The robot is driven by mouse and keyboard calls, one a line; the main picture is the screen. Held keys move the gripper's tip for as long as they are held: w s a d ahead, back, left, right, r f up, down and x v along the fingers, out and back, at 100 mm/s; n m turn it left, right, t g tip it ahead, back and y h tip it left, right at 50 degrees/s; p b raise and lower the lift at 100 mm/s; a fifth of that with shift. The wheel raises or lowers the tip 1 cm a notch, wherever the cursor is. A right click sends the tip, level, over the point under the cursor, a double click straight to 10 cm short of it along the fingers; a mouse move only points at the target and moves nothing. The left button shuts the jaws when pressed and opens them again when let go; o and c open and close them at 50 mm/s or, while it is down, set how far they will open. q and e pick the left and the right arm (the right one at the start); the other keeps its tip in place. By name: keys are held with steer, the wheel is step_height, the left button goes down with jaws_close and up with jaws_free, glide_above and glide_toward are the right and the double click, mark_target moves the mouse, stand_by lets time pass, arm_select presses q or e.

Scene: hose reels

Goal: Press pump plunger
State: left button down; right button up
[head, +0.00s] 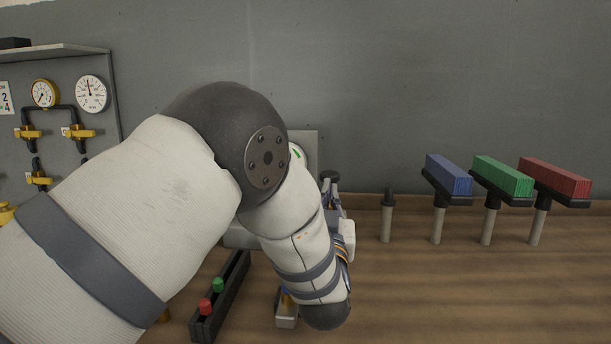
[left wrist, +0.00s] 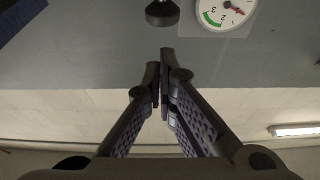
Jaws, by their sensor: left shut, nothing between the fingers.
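A black round knob (left wrist: 162,13), likely the pump plunger's top, shows at the top edge of the left wrist view, which looks upside down. My left gripper (left wrist: 160,80) is shut and empty, its fingertips close to the knob with a visible gap in the picture. In the head view my left gripper (head: 329,190) shows small and partly covered behind my own forearm, and I cannot clearly tell the pump from it there. A white gauge (left wrist: 227,10) with a green arc and red needle is beside the knob; my arm mostly hides it in the head view. My right gripper is out of view.
Blue (head: 449,175), green (head: 503,177) and red (head: 555,178) blocks sit on stands at the right. A dark holder (head: 235,272) with red and green caps lies below my arm. A panel with gauges (head: 92,93) and yellow valves is at the left. The right front bench is clear.

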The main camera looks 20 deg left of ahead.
arm_select(q)
step_height(320, 180, up, 4)
steer(key=w+a+f+b, duration=0.1)
steer(key=w+a, duration=0.1)
steer(key=w, duration=0.7)
steer(key=shift+a, duration=0.3)
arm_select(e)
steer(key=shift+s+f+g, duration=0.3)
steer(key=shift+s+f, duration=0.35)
arm_select(q)
step_height(320, 180, down, 5)
steer(key=shift+f+b, duration=0.1)
steer(key=shift+b, duration=0.6)
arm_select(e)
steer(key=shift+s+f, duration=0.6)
